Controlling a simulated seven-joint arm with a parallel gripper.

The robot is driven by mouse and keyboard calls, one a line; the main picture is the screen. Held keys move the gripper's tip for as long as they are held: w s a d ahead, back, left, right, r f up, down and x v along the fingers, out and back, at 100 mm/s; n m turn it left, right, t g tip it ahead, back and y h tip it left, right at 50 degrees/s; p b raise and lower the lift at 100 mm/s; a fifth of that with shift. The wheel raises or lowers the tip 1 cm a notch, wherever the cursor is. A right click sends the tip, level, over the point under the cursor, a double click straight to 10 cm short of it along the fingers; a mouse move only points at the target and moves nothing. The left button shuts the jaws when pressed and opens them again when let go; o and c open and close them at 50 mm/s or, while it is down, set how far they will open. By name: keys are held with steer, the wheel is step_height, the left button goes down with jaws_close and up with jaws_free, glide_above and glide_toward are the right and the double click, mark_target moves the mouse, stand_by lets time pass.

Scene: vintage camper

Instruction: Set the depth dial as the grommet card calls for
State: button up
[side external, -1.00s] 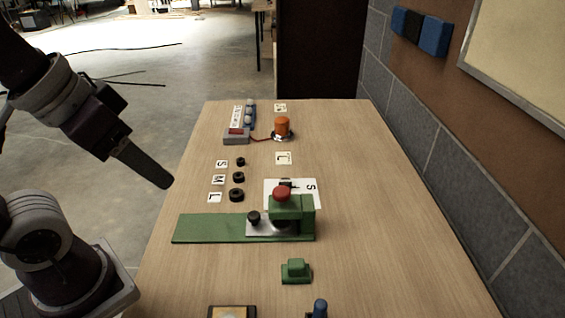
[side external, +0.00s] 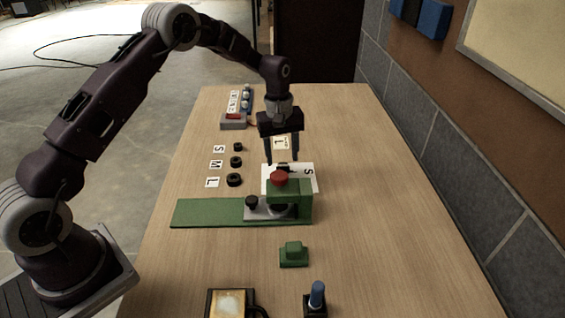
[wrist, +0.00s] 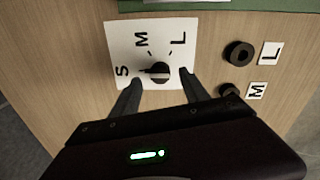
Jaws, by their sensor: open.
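The depth dial is a black knob (wrist: 160,72) on a white plate (wrist: 113,45) marked S, M and L. Its narrow grip seems to lie toward the S, though the exact pointing is hard to tell. In the side view the plate (side external: 308,182) lies behind the green press (side external: 290,190) with the red top. My gripper (side external: 282,160) is open, pointing down over the dial. In the wrist view its fingertips (wrist: 160,78) are on either side of the knob; contact is not clear. A small card (side external: 281,143), seemingly marked L, is partly hidden behind my gripper.
Black rings (side external: 235,180) of several sizes sit left of the dial beside S, M and L labels (side external: 212,182). A green block (side external: 293,255), a blue-handled item (side external: 317,295) and a framed pad (side external: 229,303) lie nearer the camera. A switch box (side external: 234,121) stands at the back.

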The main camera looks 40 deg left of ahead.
mark_target(283, 166)
steer(key=shift+f, duration=1.55)
jaws_close()
steer(key=m, duration=0.6)
steer(key=shift+r, duration=0.1)
steer(key=m, duration=1.2)
steer(key=shift+w+a+m+g, duration=0.1)
steer(key=shift+m+g, duration=0.2)
steer(key=shift+g, duration=0.1)
steer(key=m, duration=0.5)
steer(key=shift+m, duration=0.3)
